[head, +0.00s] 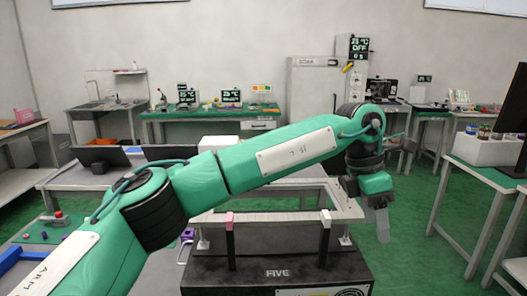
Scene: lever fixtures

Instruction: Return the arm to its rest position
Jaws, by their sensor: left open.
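My left arm reaches from the lower left across the middle of the head view. My left gripper (381,222) hangs at its end, fingers pointing down, to the right of the lever fixture. It is open, with nothing seen between its fingers. The lever fixture is a black box (275,268) marked FIVE. A pink-tipped upright lever (229,240) stands on its left part and a white-tipped upright lever (325,238) on its right part. The gripper appears apart from both levers. My right gripper is not in view.
A grey workbench (70,175) stands behind the arm, partly hidden by it. A table with a monitor (512,115) and a white box of jars (485,147) is at the right. Green floor (415,235) lies open between fixture and right table. Benches with instruments line the back wall.

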